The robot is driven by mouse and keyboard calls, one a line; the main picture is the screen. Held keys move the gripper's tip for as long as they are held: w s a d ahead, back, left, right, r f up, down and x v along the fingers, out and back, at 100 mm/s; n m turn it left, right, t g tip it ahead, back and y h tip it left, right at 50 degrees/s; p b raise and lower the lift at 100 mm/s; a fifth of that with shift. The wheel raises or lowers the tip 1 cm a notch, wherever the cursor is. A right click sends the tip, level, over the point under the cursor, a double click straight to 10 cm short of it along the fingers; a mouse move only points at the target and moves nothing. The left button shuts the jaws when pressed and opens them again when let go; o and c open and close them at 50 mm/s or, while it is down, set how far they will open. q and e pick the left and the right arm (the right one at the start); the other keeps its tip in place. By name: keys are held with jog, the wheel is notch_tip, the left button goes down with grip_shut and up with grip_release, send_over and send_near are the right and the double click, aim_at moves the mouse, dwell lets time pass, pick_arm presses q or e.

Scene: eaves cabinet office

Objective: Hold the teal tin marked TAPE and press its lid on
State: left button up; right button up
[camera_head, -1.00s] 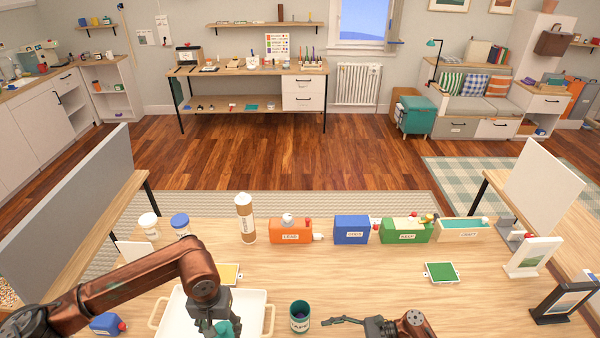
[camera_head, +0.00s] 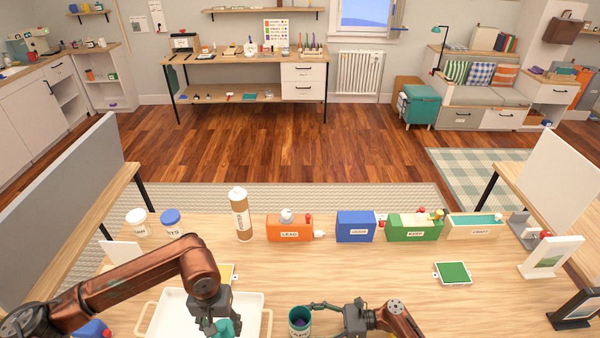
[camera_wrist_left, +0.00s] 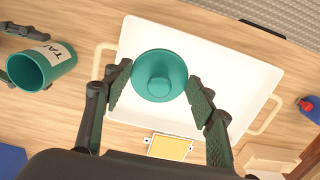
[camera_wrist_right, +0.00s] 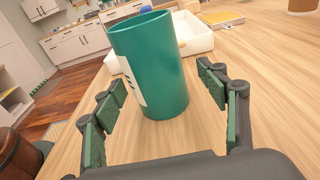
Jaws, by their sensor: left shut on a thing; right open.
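The teal tin (camera_head: 291,327), open at the top, stands upright on the table at the front, right of the white tray. Its white label also shows in the left wrist view, where the tin (camera_wrist_left: 40,72) is at the left edge. My left gripper (camera_head: 213,326) is shut on the teal lid (camera_wrist_left: 160,76), a round disc with a knob, held over the white tray. My right gripper (camera_wrist_right: 164,84) is open, its fingers pointing at the tin from the right. In the right wrist view the tin (camera_wrist_right: 160,60) stands between the finger lines, with no clear contact.
The white tray (camera_head: 257,302) with wooden handles lies left of the tin. Along the back stand a brown tube (camera_head: 241,218), an orange box (camera_head: 289,233), a blue box (camera_head: 354,228) and a green box (camera_head: 414,228). The table right of my right gripper is mostly clear.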

aim_at(304, 324)
pick_arm(q)
jog(key=shift+s+r, duration=0.2)
jog(key=shift+r, duration=0.35)
pick_arm(e)
jog(key=shift+s+a+r, duration=0.15)
jog(key=shift+s+a, duration=0.05)
jog(key=shift+a, duration=0.8)
pick_arm(q)
jog(key=shift+s+r, duration=0.2)
jog(key=shift+s, duration=0.05)
pick_arm(e)
jog(key=shift+s+a, duration=0.2)
jog(key=shift+a, duration=0.2)
pick_arm(q)
jog(key=shift+w+f, duration=0.15)
jog(key=shift+w, duration=0.15)
pick_arm(e)
jog(key=shift+w+a, duration=0.1)
jog(key=shift+w, duration=0.15)
pick_arm(q)
jog(key=shift+s, duration=0.15)
pick_arm(e)
jog(key=shift+s, duration=0.15)
jog(key=shift+c, duration=0.9)
jog(key=c, duration=1.3)
jog(key=o, duration=1.3)
jog(key=shift+c, duration=0.2)
jog(key=shift+c, duration=0.4)
